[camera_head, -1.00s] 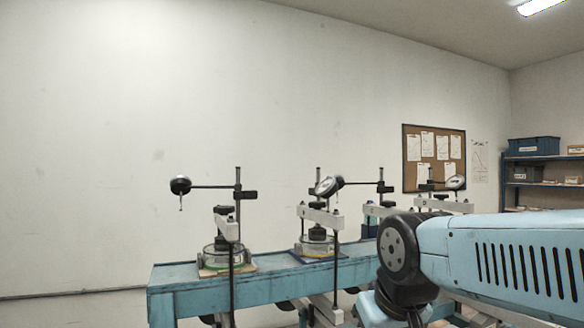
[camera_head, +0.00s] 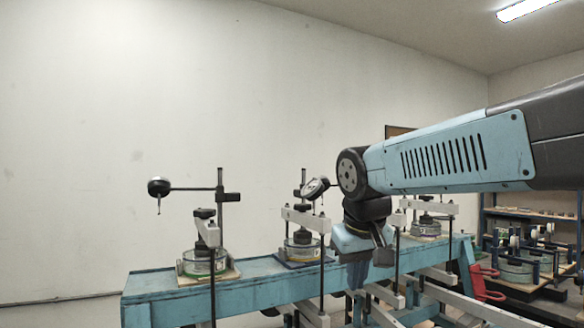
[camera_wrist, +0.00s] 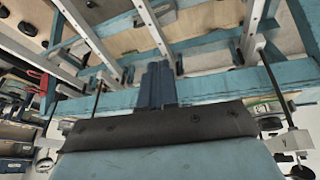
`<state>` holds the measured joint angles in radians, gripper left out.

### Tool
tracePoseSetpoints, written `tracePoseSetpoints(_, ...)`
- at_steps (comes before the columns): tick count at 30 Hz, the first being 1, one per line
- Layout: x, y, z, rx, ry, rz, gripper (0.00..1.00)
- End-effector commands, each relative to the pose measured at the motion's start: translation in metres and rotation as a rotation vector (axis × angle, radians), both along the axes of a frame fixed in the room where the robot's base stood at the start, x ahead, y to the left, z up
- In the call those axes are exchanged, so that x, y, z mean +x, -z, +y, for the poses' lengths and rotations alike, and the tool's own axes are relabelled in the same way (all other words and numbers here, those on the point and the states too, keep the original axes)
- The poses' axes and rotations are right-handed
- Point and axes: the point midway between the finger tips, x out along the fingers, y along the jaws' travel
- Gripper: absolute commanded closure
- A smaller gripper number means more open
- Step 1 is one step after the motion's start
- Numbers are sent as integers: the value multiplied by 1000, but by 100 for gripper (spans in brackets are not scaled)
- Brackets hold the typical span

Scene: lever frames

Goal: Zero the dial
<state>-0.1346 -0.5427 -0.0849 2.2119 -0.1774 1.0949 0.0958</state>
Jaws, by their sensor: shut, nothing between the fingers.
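Round dial gauges sit on clamp arms above a blue bench. The left dial (camera_head: 158,187) is seen edge-on, its face turned away. The middle dial (camera_head: 316,188) is tilted and shows part of a pale face; its needle is too small to read. My gripper (camera_head: 357,283) points down in front of the bench, right of the middle dial and lower than it, touching no dial. In the wrist view the dark blue fingers (camera_wrist: 158,85) are together and empty. Any dial farther right is hidden behind my arm.
Lever frames with round cells, such as the left cell (camera_head: 204,262), stand on the blue bench (camera_head: 255,290). White lever beams and thin dark rods hang in front of it. Shelves (camera_head: 530,214) with equipment stand at the right. The wall side at left is open.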

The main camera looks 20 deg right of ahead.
Motion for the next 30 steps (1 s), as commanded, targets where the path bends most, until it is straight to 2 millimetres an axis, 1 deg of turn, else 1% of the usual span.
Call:
tracePoseSetpoints(1,17,-14,-2,-22,4,17,100)
tracePoseSetpoints(7,78,-65,-12,-132,63,76,100)
tracePoseSetpoints(11,117,-96,-14,-216,117,99,100)
tracePoseSetpoints(12,129,-104,-13,-242,136,105,100)
tracePoseSetpoints(14,147,-117,-11,-283,167,112,100)
tracePoseSetpoints(18,185,-148,-1,-383,246,113,100)
tracePoseSetpoints(21,208,-167,11,-450,305,105,100)
tracePoseSetpoints(24,225,-182,24,-507,360,91,100)
tracePoseSetpoints(27,235,-194,35,-546,402,78,100)
tracePoseSetpoints(30,241,-201,42,-572,430,67,100)
